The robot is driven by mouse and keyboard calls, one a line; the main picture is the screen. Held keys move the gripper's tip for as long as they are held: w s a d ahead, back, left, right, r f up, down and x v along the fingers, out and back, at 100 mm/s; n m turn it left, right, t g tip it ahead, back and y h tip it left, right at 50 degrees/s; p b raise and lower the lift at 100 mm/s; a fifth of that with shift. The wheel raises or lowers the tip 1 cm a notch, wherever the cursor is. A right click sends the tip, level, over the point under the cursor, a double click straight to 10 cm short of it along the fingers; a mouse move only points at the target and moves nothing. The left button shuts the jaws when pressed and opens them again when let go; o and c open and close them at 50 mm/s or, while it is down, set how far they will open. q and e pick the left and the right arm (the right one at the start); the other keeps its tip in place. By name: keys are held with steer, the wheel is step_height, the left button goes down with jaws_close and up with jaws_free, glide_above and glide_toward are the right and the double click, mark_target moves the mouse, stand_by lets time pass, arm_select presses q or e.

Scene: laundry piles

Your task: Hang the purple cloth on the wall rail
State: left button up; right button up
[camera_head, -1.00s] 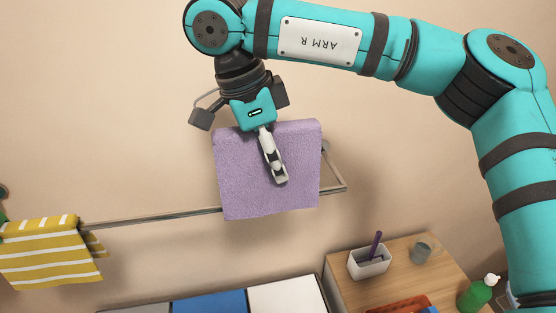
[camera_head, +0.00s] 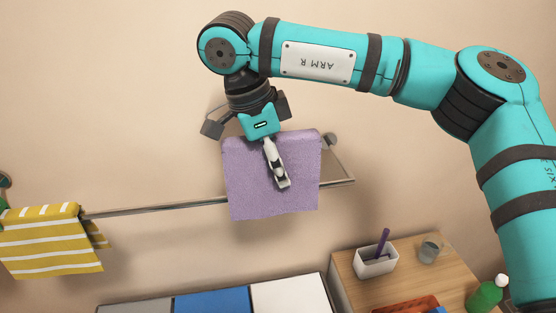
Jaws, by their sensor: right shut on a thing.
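The purple cloth (camera_head: 247,185) hangs upright in front of the right part of the wall rail (camera_head: 155,208). My right gripper (camera_head: 282,184) comes down from above and is shut on the cloth near its upper middle, with one finger showing on the front face. The cloth covers part of the rail. I cannot tell whether the cloth touches the rail or only hangs in front of it. The rail's bent right end shows to the right of the cloth. My left gripper is not in view.
A yellow and white striped cloth (camera_head: 48,240) hangs on the rail's left part. Below are grey, blue and white panels (camera_head: 212,300). A wooden surface (camera_head: 352,292) at lower right bears a white holder (camera_head: 376,263), a grey cup (camera_head: 430,249) and a green bottle (camera_head: 486,296). The rail between the cloths is bare.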

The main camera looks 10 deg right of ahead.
mark_target(278, 201)
steer(key=shift+f+b, duration=3)
steer(key=shift+f, duration=1.4)
steer(key=o, duration=1.3)
